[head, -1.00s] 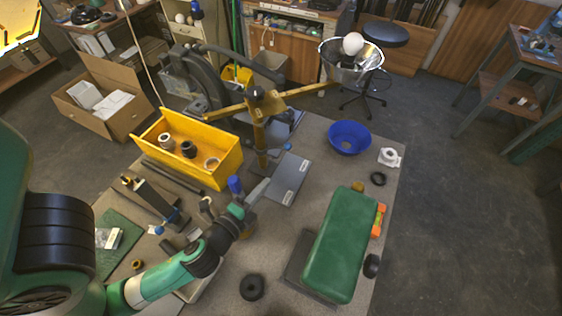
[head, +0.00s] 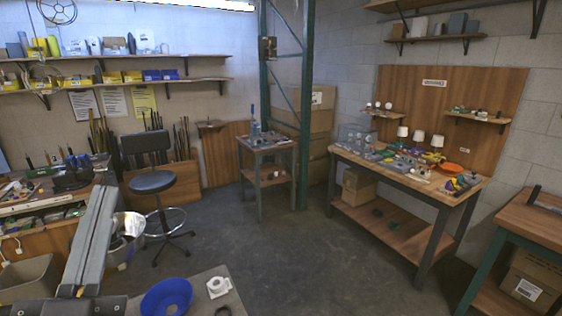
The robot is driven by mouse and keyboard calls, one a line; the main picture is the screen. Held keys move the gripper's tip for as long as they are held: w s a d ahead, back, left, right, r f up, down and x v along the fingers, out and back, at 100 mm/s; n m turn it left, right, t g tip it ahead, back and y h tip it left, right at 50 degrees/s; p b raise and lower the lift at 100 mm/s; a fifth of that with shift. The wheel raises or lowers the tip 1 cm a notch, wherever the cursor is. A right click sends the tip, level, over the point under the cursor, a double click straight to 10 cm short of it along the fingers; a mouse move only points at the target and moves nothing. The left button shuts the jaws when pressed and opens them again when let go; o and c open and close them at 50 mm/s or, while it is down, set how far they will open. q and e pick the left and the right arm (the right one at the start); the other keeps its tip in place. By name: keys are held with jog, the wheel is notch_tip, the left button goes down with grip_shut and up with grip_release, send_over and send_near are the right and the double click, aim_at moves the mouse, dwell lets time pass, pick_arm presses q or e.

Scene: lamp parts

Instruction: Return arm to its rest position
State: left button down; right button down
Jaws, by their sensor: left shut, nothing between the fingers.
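My left gripper (head: 102,192) stands large and close at the lower left of the head view. Its long grey fingers point up the picture and are shut together, with nothing between them. The rest of my left arm is out of the frame below. The lamp's stand is not in view. My right gripper is not in view.
A corner of the grey worktable (head: 233,296) holds a blue bowl (head: 166,298) and a white part (head: 218,287). A stool (head: 152,182), a small stand (head: 265,145) and a workbench with small lamps (head: 450,190) stand beyond. The floor between is clear.

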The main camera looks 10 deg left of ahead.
pick_arm(q)
jog(key=s+d+r+t+h, duration=0.3)
jog(key=d+r+h, duration=0.4)
jog(key=r+h, duration=0.25)
notch_tip(320, 180, up, 31)
jog(key=p, duration=3.1)
jog(key=shift+w+f+n+h+p, duration=0.15)
jog(key=shift+n+h+p, duration=0.25)
jog(key=shift+h, duration=0.05)
